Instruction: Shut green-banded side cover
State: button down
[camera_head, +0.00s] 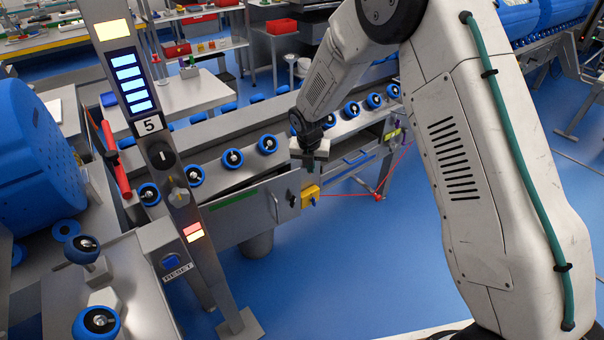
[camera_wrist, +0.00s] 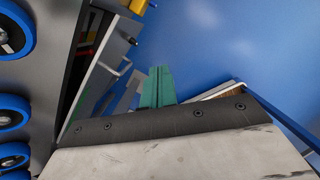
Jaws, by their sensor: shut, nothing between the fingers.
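The green-banded side cover (camera_head: 262,207) is a grey panel on the near side of the roller conveyor, with a green stripe and a dark latch or handle near its right end. A dark gap shows behind its top edge, so it stands somewhat ajar. In the wrist view the cover (camera_wrist: 91,76) is seen edge-on at upper left, with the dark gap between it and the conveyor. My gripper (camera_head: 311,164) hangs near the cover's right end, apparently apart from it. Its green fingers (camera_wrist: 157,88) are shut and empty in the wrist view.
A yellow box (camera_head: 310,194) with a red cord sits just right of the cover. A blue-striped panel (camera_head: 350,168) lies further right. A control post (camera_head: 160,150) with a lit display stands at front left. Blue floor in front of the conveyor is clear.

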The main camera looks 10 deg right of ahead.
aim_at(295, 177)
jog(key=s+d+f+m+t+y, duration=0.2)
jog(key=s+f+m+t, duration=0.1)
jog(key=f, duration=0.9)
jog(key=s+d+f+m+t+y, duration=0.1)
jog(key=s+f+m+t+y, duration=0.2)
jog(key=f, duration=0.9)
notch_tip(295, 177, up, 12)
jog(key=s+m+t+y, duration=0.1)
jog(key=m+t+y, duration=0.25)
jog(key=t, duration=0.45)
jog(key=shift+m+h, duration=0.35)
jog(key=x, duration=1.4)
jog(key=shift+a+r, duration=0.2)
jog(key=shift+a, duration=0.05)
